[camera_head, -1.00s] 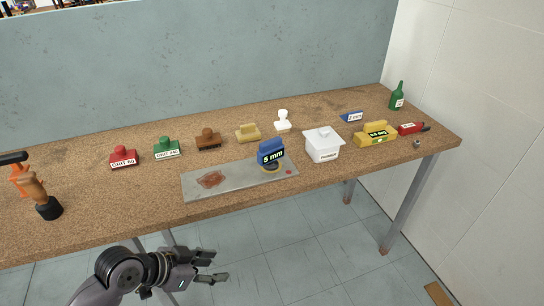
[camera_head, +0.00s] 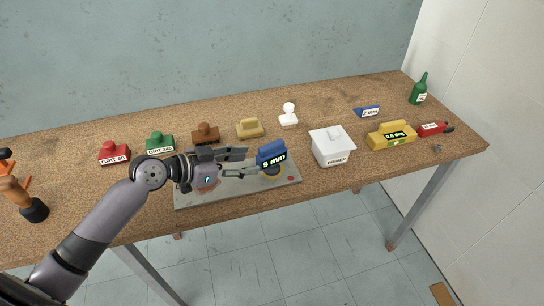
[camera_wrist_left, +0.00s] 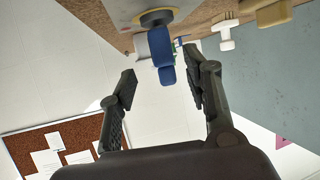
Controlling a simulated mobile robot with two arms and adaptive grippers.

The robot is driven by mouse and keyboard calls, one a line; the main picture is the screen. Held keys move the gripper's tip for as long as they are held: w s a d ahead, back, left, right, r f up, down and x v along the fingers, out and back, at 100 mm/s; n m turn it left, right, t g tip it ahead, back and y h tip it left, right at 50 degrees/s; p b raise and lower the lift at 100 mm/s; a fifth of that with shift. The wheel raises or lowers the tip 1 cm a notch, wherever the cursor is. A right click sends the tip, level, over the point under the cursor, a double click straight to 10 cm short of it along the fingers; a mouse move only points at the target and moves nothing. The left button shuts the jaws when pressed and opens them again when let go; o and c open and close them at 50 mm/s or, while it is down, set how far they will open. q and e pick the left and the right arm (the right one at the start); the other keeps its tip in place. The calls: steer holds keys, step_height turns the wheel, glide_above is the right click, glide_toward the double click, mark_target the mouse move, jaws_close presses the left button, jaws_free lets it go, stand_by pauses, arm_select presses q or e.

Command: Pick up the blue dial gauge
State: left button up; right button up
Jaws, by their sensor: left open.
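The blue dial gauge (camera_head: 271,154), marked 5 mm, stands on a dark round foot on the grey metal plate (camera_head: 215,199). My left gripper (camera_head: 250,162) is open just left of the gauge, its fingers pointing at it. In the left wrist view the blue gauge (camera_wrist_left: 165,58) appears ahead, near the open fingertips of the gripper (camera_wrist_left: 160,64). The fingers are not closed on it; I cannot tell whether they touch it. My right gripper is not in view.
Red (camera_head: 114,153), green (camera_head: 160,142), brown (camera_head: 205,133) and yellow (camera_head: 250,128) blocks stand behind the plate. A blue 2 mm wedge (camera_head: 367,112) and yellow block (camera_head: 391,136) are farther right.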

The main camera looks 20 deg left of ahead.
mark_target(258, 160)
arm_select(q)
steer(key=x, duration=0.4)
steer(key=shift+p, duration=0.35)
steer(key=p+x, duration=0.1)
steer(key=x, duration=0.4)
steer(key=shift+w+a+r+p, duration=0.15)
steer(key=shift+w+p, duration=0.05)
steer(key=shift+p, duration=0.15)
steer(key=shift+w, duration=0.1)
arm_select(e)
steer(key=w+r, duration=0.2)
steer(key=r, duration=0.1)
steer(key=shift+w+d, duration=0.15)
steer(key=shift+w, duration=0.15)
arm_select(q)
steer(key=shift+c, duration=0.4)
steer(key=shift+c, duration=1.4)
steer(key=c, duration=0.6)
jaws_close()
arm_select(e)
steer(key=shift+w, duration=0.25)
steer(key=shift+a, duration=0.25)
